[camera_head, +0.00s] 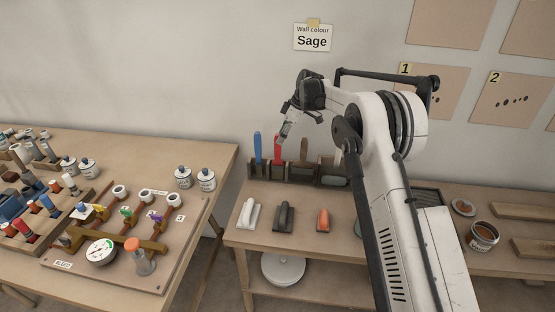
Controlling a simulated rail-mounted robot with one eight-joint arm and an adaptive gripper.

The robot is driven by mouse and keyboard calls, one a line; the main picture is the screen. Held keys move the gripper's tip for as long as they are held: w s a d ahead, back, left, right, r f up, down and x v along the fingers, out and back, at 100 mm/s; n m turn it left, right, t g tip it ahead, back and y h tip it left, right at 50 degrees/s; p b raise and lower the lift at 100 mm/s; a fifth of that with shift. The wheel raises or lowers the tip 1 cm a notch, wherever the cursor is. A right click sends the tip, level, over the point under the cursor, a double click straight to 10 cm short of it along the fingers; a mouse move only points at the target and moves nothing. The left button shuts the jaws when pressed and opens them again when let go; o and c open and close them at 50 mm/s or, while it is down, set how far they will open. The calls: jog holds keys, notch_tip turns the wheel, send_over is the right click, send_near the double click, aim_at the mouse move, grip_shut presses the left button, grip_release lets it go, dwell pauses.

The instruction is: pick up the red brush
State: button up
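The red brush (277,153) stands upright in a dark rack (295,172) at the back of the right table. Only its red handle shows; its lower end is hidden in the rack. My gripper (284,131) points down at the upper part of the red handle and partly overlaps it in this view. I cannot tell whether the fingers touch the handle or stand apart from it, nor whether they are open or shut.
A blue handle (258,147) stands close left of the red one, and a brown handle (304,151) stands to the right. White, dark and orange tools lie in front of the rack. A paint can (484,234) stands further right.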

aim_at(278, 146)
jog(key=shift+x, duration=2.9)
jog(key=shift+d, duration=0.25)
grip_shut()
